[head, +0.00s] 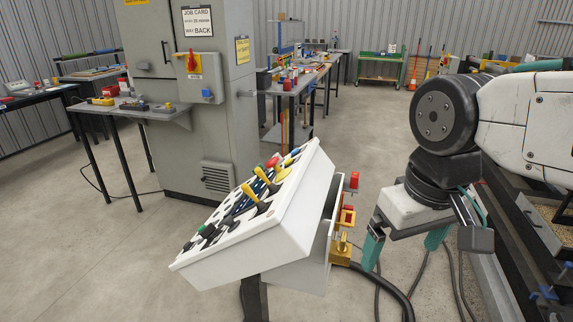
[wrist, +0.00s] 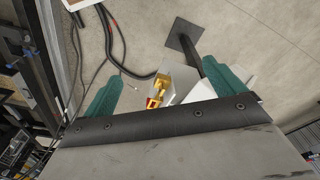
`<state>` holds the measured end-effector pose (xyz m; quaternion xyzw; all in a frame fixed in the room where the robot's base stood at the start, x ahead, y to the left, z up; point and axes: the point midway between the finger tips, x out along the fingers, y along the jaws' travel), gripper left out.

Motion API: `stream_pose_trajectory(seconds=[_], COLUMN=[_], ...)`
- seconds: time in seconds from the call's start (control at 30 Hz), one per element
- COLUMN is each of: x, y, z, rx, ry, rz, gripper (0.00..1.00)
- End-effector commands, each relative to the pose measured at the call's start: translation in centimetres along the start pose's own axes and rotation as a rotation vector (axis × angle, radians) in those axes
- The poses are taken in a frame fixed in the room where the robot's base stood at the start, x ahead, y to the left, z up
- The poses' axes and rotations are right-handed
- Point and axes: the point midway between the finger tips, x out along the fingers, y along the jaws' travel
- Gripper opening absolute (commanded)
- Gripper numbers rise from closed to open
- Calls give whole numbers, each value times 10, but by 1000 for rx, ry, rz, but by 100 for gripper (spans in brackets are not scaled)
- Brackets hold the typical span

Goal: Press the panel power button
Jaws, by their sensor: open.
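The white sloped control panel (head: 305,205) stands on a dark post in the head view, with yellow levers (head: 255,195), a red knob (head: 272,162) and several dark controls on its face. No readable label shows which control is the power button. Brass fittings (head: 342,245) and a red part (head: 354,181) sit on its right side. My gripper (head: 405,252) is open and empty, pointing down to the right of that side, apart from it. In the wrist view, my gripper (wrist: 165,70) has its green fingers spread, with brass and red fittings (wrist: 156,92) between and below them.
A grey cabinet (head: 185,130) with a red switch (head: 191,62) stands behind the panel. A side table (head: 130,108) is at the left. Black cables (head: 390,285) lie on the floor below my gripper. Machinery (head: 510,240) crowds the right. Open floor (head: 90,250) lies left of the panel.

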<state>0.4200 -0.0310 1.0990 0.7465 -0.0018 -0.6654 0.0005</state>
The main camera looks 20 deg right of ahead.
Motion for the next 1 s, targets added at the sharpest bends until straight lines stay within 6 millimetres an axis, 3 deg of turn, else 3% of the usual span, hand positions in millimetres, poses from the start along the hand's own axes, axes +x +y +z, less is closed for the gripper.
stream_pose_trajectory(seconds=[0.4,0.47,0.7,0.77,1.0], x=[0,0,0,0,0], y=[0,0,0,0,0], z=[0,0,0,0,0], rx=[0,0,0,0,0], ry=[0,0,0,0,0], rz=[0,0,0,0,0], gripper=[95,81,14,0,0])
